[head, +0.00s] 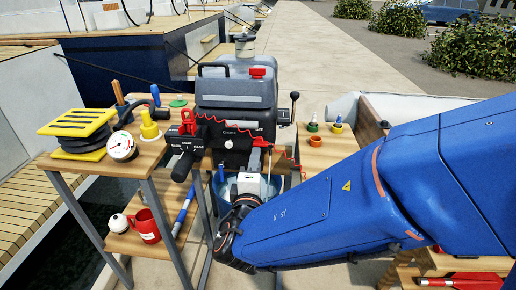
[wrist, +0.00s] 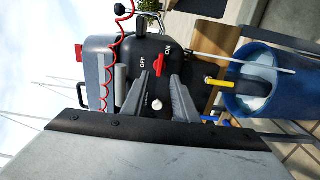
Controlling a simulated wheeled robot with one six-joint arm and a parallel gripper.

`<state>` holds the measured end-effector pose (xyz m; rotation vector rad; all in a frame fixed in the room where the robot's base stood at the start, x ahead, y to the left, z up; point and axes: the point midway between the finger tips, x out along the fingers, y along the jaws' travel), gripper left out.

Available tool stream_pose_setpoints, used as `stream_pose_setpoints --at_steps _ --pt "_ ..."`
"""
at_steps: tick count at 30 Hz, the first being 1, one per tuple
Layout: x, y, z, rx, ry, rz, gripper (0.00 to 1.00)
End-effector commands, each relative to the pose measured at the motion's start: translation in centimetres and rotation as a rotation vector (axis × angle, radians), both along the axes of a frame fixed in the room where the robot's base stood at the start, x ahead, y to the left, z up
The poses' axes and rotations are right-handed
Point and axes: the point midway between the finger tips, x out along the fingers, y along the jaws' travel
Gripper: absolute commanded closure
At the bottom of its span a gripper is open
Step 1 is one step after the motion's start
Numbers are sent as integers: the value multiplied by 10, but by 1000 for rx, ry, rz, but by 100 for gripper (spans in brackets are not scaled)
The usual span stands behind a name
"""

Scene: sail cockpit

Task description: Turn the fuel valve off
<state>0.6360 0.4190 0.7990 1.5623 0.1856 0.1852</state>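The fuel valve is a red lever (wrist: 158,65) on the dark front of the outboard motor, between the printed words OFF and ON in the wrist view. In the head view a red part (head: 262,143) shows on the motor's front, just above my gripper (head: 251,178). In the wrist view my gripper (wrist: 160,76) is open, its two grey fingers apart with the lever near and beyond the tips. I cannot tell whether they touch it. A white knob (wrist: 157,104) shows between the fingers. The grey motor (head: 236,95) stands upright in the head view.
A throttle handle (head: 183,165) sticks out at left. A blue bucket (wrist: 262,80) stands below the motor.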

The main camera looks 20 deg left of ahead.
Motion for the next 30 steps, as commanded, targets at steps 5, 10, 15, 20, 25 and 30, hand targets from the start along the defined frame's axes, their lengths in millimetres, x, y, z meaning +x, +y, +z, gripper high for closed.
stream_pose_setpoints --at_steps 5,10,15,20,25,30 --pt "29 5 0 0 0 -4 73" --pt "51 11 0 0 0 -2 73" --pt "64 15 0 1 0 -1 73" --pt "68 16 0 1 0 0 73" --pt "68 16 0 0 0 0 73" --pt "68 16 0 0 0 0 100"
